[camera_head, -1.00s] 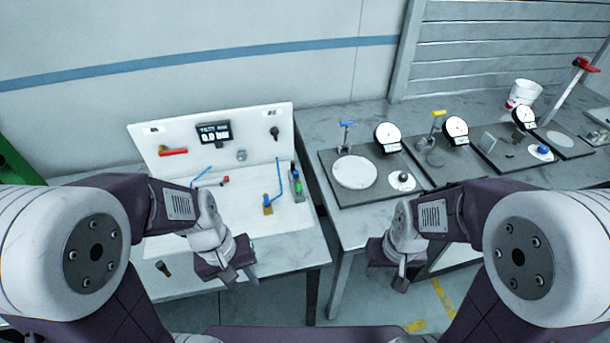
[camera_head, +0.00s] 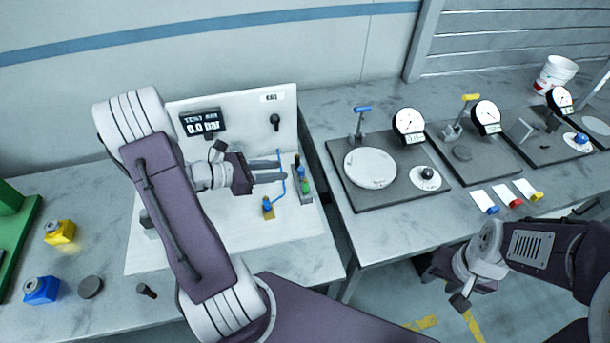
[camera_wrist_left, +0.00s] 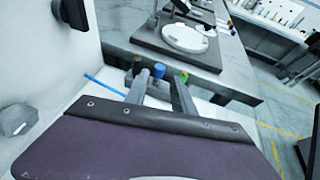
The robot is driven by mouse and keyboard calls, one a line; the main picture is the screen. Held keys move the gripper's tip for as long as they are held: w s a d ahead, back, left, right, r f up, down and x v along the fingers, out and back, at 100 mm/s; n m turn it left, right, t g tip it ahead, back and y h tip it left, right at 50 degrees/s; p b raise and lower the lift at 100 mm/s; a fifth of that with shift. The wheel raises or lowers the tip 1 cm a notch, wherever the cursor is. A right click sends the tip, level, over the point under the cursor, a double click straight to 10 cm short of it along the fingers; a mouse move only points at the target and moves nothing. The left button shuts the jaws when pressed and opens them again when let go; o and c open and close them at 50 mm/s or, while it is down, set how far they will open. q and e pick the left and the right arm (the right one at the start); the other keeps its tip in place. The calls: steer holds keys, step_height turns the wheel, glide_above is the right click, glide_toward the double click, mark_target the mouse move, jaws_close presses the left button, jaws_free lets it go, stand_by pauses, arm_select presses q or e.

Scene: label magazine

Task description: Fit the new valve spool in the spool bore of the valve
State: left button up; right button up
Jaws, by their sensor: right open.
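My left gripper (camera_head: 270,172) is open and empty, in front of the white test panel (camera_head: 245,112), its fingers pointing right at a small grey rack (camera_head: 307,198). A blue-topped piece (camera_head: 300,171) and a green-topped piece (camera_head: 306,188) stand in the rack; which one is the new valve spool I cannot tell. In the left wrist view the blue top (camera_wrist_left: 160,69) shows between my fingers and the green top (camera_wrist_left: 184,77) by the right finger. The valve with its bore is not clearly visible; my arm covers part of the panel. My right gripper (camera_head: 462,298) is open and empty, low right.
A dark cylinder (camera_head: 147,290) lies at the bench's front left, near blue (camera_head: 41,290) and yellow (camera_head: 60,232) blocks. Dial-gauge stations (camera_head: 385,168) fill the right bench; a gap separates the benches.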

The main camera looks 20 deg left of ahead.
mark_target(302, 171)
arm_select(q)
steer(key=x, duration=0.4)
steer(key=shift+w+a+f, duration=0.2)
steer(key=shift+d+f, duration=0.1)
steer(key=shift+d, duration=0.2)
steer(key=x, duration=0.4)
steer(key=shift+w+d+f, duration=0.15)
steer(key=shift+f, duration=0.3)
steer(key=shift+r, duration=0.1)
jaws_close()
